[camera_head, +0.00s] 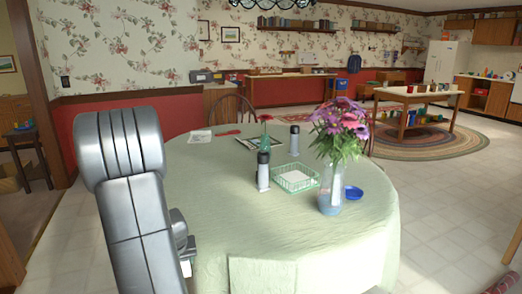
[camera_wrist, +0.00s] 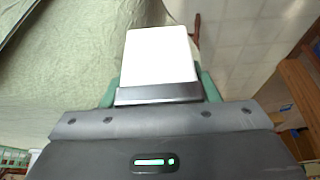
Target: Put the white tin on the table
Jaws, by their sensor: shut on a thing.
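The white tin (camera_wrist: 158,58) is a plain white block in the wrist view, between the two green fingers of my gripper (camera_wrist: 157,90). My gripper is shut on it. The table (camera_head: 225,190) is round with a pale green cloth in the head view; the cloth (camera_wrist: 75,45) also fills the left of the wrist view. In the head view my arm hides most of the gripper, and a small white patch, likely the tin (camera_head: 186,268), shows by the near left edge of the table. I cannot tell whether the tin touches the cloth.
On the table stand a flower vase (camera_head: 331,185), a blue bowl (camera_head: 353,192), a green basket (camera_head: 295,180), two shakers (camera_head: 263,170) (camera_head: 294,141) and a napkin with papers (camera_head: 200,136). The near left part of the tabletop is clear. A wooden chair (camera_head: 233,111) stands behind.

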